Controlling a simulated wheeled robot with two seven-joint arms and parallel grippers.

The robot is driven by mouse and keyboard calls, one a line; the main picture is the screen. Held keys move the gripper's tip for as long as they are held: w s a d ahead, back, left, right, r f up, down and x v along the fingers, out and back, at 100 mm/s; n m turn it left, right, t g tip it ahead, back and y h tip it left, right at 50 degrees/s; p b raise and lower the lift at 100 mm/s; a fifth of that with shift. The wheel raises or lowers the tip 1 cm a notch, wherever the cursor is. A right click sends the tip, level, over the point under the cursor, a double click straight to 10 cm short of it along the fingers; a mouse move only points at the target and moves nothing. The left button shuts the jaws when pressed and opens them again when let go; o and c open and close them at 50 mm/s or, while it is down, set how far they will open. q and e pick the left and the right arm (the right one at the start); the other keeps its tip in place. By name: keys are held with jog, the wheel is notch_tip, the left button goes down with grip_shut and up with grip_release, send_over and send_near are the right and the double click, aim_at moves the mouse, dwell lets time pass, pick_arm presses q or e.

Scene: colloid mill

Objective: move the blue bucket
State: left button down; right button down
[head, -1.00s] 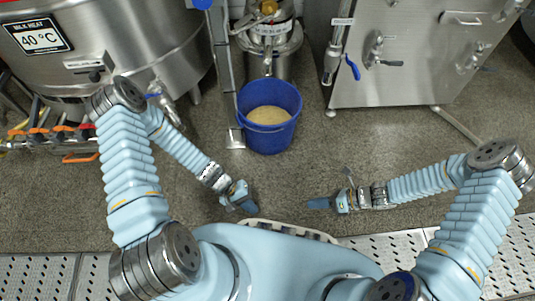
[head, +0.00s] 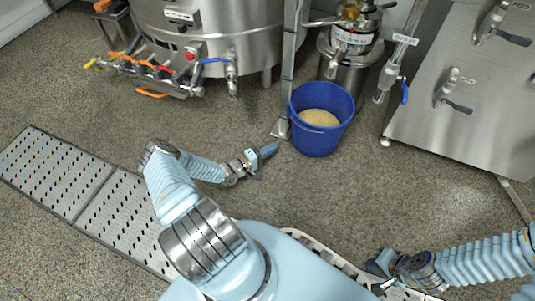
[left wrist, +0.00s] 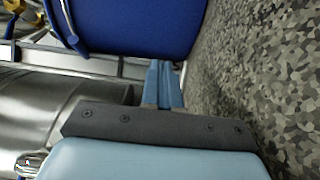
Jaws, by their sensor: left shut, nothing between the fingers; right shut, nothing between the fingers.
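The blue bucket (head: 321,135) stands upright on the floor in the head view, with tan grainy material (head: 319,118) inside. Its blue side also fills the top of the left wrist view (left wrist: 130,22), with part of its handle at the left. My left gripper (head: 268,151) is shut and empty, to the left of the bucket and apart from it in the head view. Its closed fingers show in the left wrist view (left wrist: 164,85), pointing toward the bucket. My right gripper (head: 376,267) is low on the right, away from the bucket, shut and partly hard to make out.
A metal post (head: 289,70) with a foot plate stands close at the bucket's left. A steel machine (head: 345,62) is behind it, and a steel cabinet (head: 470,110) with valves is to the right. A large steel tank (head: 215,35) stands at the back left. Floor before the bucket is clear.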

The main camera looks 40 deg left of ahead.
aim_at(297, 140)
pick_arm(q)
jog(key=b+x, duration=0.1)
jog(key=x, duration=0.4)
jog(key=shift+w+d+f, duration=0.15)
jog(key=shift+d, duration=0.15)
jog(key=shift+w+d, duration=0.25)
jog(key=shift+d, duration=0.25)
jog(key=shift+w+d, duration=0.2)
jog(key=shift+d, duration=0.3)
jog(key=shift+w+d, duration=0.25)
jog(key=shift+d, duration=0.25)
